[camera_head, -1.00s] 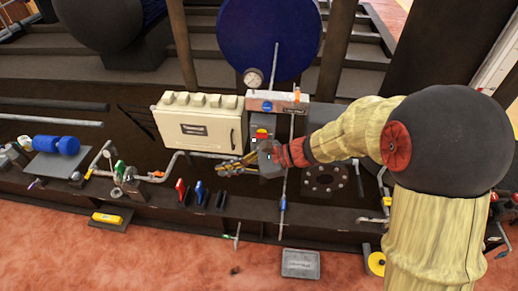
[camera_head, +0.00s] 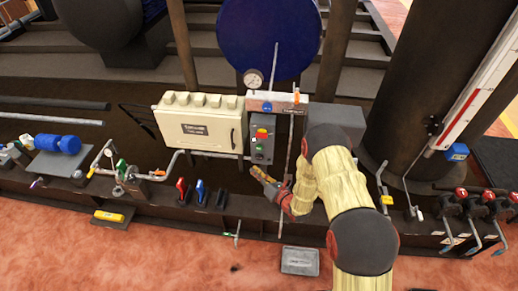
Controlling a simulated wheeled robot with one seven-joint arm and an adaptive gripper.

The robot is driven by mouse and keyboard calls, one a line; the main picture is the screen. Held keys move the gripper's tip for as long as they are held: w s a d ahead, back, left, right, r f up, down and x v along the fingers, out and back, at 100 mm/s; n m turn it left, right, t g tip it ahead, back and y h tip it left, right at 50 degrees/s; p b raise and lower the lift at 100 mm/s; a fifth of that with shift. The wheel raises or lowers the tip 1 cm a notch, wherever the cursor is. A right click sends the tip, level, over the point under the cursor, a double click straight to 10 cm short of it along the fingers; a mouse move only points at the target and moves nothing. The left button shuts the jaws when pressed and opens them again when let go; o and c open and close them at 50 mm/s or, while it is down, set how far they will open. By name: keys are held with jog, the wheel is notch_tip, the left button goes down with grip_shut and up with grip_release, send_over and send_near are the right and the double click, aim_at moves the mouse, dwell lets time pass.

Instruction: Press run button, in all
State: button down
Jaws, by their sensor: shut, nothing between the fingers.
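A grey control box (camera_head: 263,152) stands upright just right of the cream cabinet. A red and yellow button (camera_head: 262,133) sits at its top, with smaller controls below; their labels are too small to read, so I cannot tell which is the run button. My gripper (camera_head: 256,171) is shut and empty. It appears just below the box's lower end in the picture, pointing up and left. I cannot tell whether it touches the box. The box's front face is mostly in clear view.
A cream cabinet (camera_head: 200,125) is left of the box, and a pressure gauge (camera_head: 253,78) is above it. A thin vertical rod (camera_head: 291,140) stands close on the right. Red and blue handles (camera_head: 199,190) rise at lower left. A grey block (camera_head: 300,261) lies on the reddish floor.

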aim_at(259, 148)
jog(key=shift+d+f, duration=0.15)
jog(key=shift+f, duration=0.05)
jog(key=w+d+b, duration=0.1)
jog(key=w+b, duration=0.1)
jog(key=w, duration=0.6)
jog(key=shift+w+d+b, duration=0.3)
jog(key=shift+w, duration=0.05)
jog(key=shift+w, duration=0.1)
dwell(1.4)
jog(key=shift+w+d, duration=0.1)
jog(key=shift+w, duration=0.2)
